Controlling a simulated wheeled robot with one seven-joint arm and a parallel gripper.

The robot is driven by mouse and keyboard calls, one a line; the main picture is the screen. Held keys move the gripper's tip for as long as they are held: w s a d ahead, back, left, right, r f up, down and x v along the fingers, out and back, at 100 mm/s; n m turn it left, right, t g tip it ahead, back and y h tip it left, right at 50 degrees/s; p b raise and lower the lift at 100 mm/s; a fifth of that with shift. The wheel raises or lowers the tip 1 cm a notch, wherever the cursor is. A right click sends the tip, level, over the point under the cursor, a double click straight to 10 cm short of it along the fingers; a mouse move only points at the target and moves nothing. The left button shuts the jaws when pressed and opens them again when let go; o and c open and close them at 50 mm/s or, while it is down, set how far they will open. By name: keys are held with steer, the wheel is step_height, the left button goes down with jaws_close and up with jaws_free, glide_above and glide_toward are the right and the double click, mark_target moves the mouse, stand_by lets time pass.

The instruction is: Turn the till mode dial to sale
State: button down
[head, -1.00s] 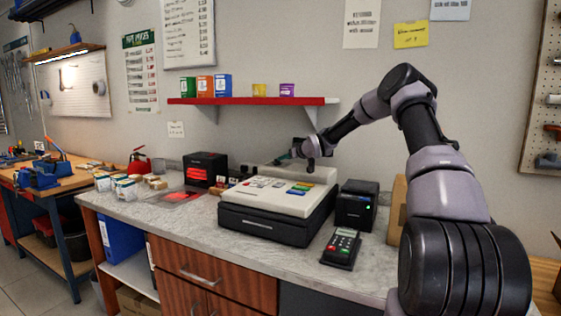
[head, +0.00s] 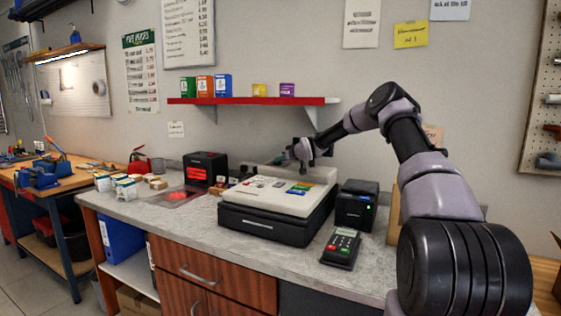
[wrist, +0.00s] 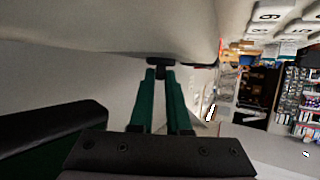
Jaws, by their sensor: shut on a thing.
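The till (head: 272,210) is a cream cash register on a dark drawer base, standing on the counter. My gripper (head: 287,158) is at the till's rear, above the keys, and looks small there. In the wrist view its two green fingers (wrist: 160,75) are close together, shut at their tips on a small dark knob, the till mode dial (wrist: 159,61). The dial sits at the edge of the till's pale casing (wrist: 110,25). Its markings and pointer cannot be seen, so its setting cannot be told. In the head view the dial is not distinguishable.
A card reader (head: 342,248) and a black printer (head: 357,205) stand right of the till. A black box with a red display (head: 205,168) is to its left. A red shelf (head: 250,101) with small boxes hangs above. The counter front is clear.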

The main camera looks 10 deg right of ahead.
mark_target(274, 166)
steer(key=shift+a+r+m+h, duration=0.1)
steer(key=shift+a+m+h, duration=0.2)
steer(key=shift+m+h, duration=0.1)
steer(key=shift+t+h, duration=0.3)
steer(key=shift+t, duration=0.1)
steer(key=shift+s+a+m+t+h, duration=0.1)
steer(key=shift+a+m+h, duration=0.1)
steer(key=shift+m+h, duration=0.5)
steer(key=shift+a+m+t+h, duration=0.1)
steer(key=shift+a+m+h, duration=0.1)
steer(key=shift+m+h, duration=0.5)
steer(key=shift+s+a+m+t+h, duration=0.1)
steer(key=shift+a+m+h, duration=0.1)
steer(key=shift+m+h, duration=0.5)
steer(key=shift+w+a+f+m+h, duration=0.1)
steer(key=shift+a+f+m+h, duration=0.1)
steer(key=shift+m+h, duration=0.75)
steer(key=shift+w+a+f+m+h, duration=0.1)
steer(key=shift+a+m+h, duration=0.1)
steer(key=shift+m+h, duration=0.7)
steer(key=shift+a+r+m+g+h, duration=0.1)
steer(key=shift+m+g+h, duration=1.05)
steer(key=shift+h, duration=0.4)
steer(key=shift+w+a+m+g+h, duration=0.1)
steer(key=shift+m+g+h, duration=0.15)
steer(key=shift+m+h, duration=0.2)
steer(key=c, duration=0.9)
jaws_free()
